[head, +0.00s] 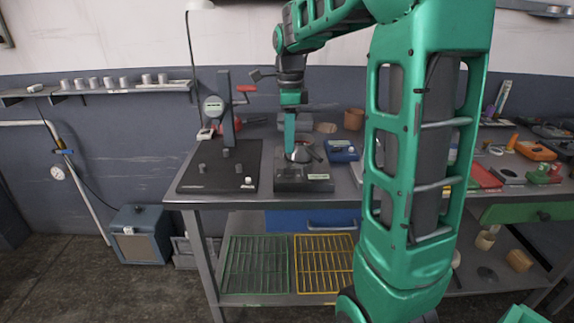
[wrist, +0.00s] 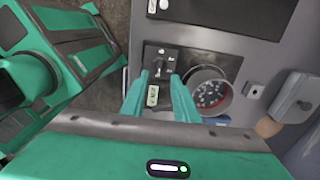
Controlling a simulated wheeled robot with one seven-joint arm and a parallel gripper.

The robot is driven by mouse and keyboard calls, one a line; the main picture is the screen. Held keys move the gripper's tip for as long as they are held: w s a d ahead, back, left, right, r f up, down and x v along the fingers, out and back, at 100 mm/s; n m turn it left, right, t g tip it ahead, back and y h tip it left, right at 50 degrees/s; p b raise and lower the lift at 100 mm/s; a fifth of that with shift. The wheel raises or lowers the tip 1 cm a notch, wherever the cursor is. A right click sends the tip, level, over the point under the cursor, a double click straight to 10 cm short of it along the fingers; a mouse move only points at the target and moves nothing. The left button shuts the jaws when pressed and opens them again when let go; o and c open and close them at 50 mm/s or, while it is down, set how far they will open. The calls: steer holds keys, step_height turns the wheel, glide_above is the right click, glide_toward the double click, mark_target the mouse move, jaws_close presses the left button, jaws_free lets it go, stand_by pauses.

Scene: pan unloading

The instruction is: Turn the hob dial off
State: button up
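The hob (head: 303,184) is a dark box at the front of the bench, with a pale label on its front; its dark control panel also shows in the wrist view (wrist: 152,82). The hob dial (wrist: 160,60) seems to be the small dark knob among white marks, just beyond my fingertips; its setting is too small to read. My gripper (wrist: 160,76) points down at this panel with its two teal fingers apart and nothing visible held between them. In the head view my gripper (head: 291,156) hides the dial. I cannot tell whether the fingers touch it.
A round grey-rimmed vessel (wrist: 209,92) with a dark, reddish inside sits close right of my fingers. A black stand (head: 218,172) with a post is left of the hob. A blue tray (head: 342,151) lies to its right. Green (head: 256,263) and yellow (head: 325,262) racks lie below.

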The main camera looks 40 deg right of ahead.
mark_target(289, 172)
step_height(289, 172, down, 8)
steer(key=shift+f, duration=0.1)
steer(key=shift+c, duration=0.6)
jaws_close()
